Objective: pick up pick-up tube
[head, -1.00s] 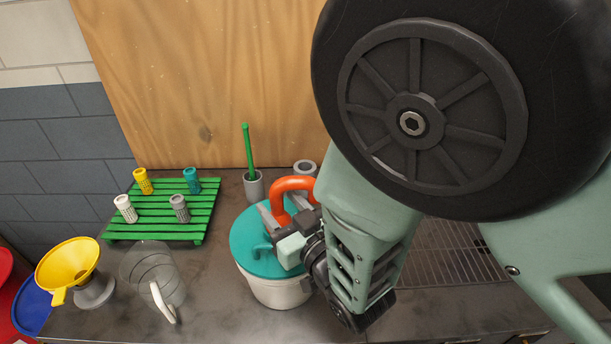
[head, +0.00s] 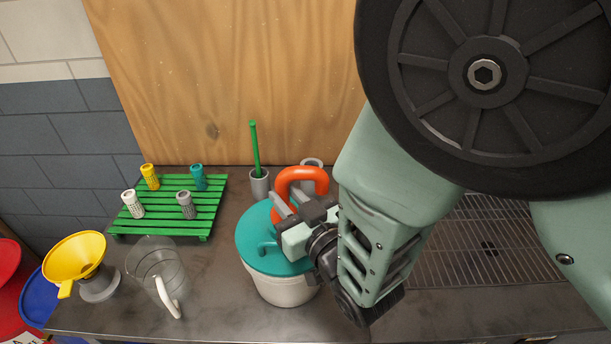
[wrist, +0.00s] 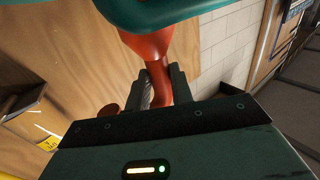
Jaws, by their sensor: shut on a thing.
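The pick-up tube, which I take to be the orange curved tube (head: 300,172), arches over the back of the teal lid (head: 258,246) on a white bucket (head: 282,289). My gripper (head: 288,203) is shut on the tube above the lid. In the wrist view the tube (wrist: 156,55) runs down between the two fingers of my gripper (wrist: 161,85), and a teal edge (wrist: 180,14) crosses the top. The tube's lower end is hidden, and I cannot tell whether it still touches the lid.
A green slatted rack (head: 170,218) with several small shakers stands at left. A clear pitcher (head: 152,265), a yellow funnel (head: 74,258) and a grey cup (head: 259,184) with a green brush (head: 255,148) stand near the bucket. A metal grate (head: 480,250) lies at right.

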